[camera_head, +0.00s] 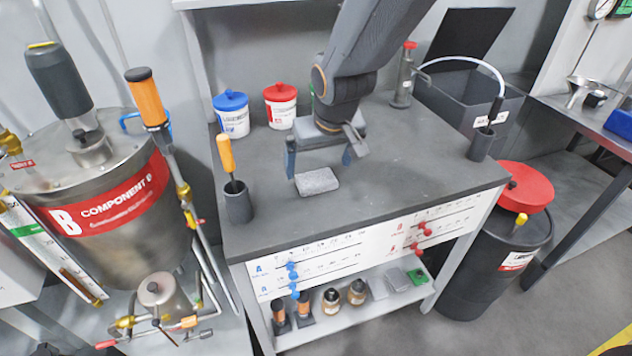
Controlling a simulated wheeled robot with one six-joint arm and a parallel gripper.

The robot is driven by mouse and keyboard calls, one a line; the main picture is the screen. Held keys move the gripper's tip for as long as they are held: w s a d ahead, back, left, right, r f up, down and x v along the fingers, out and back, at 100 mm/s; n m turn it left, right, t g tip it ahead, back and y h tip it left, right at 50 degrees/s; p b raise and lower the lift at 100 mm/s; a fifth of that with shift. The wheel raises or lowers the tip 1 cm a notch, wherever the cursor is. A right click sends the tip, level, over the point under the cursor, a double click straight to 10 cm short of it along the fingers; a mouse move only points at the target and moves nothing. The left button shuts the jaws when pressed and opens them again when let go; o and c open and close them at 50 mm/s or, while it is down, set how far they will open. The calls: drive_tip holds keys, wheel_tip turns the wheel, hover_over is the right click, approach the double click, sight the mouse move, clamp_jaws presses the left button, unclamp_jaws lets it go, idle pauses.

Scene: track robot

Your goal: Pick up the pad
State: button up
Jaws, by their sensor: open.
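A grey rectangular pad (317,182) lies flat on the dark grey worktop (420,172), left of its middle. My gripper (320,170) hangs over the worktop just behind and above the pad, fingers pointing down and spread wide apart. One finger is to the left of the pad's back edge and the other to its right. Nothing shows between the fingers, and the pad looks untouched. More grey pads (396,279) lie on the lower shelf, beside a green piece.
A holder with an orange-handled tool (237,200) stands left of the pad. Blue-lidded (231,114) and red-lidded (281,106) tubs stand behind. A dark bin (470,100) and another holder (482,144) are at the right. The worktop right of the pad is clear.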

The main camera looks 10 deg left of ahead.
sight(316, 178)
drive_tip(key=shift+p+x, duration=0.8)
drive_tip(key=shift+x, duration=2.15)
drive_tip(key=shift+d, duration=0.15)
drive_tip(key=shift+c, duration=0.4)
drive_tip(key=c, duration=1.1)
drive_tip(key=shift+r, duration=0.1)
wheel_tip(316, 178, up, 10)
drive_tip(key=shift+f+b, duration=0.1)
drive_tip(key=shift+b, duration=0.8)
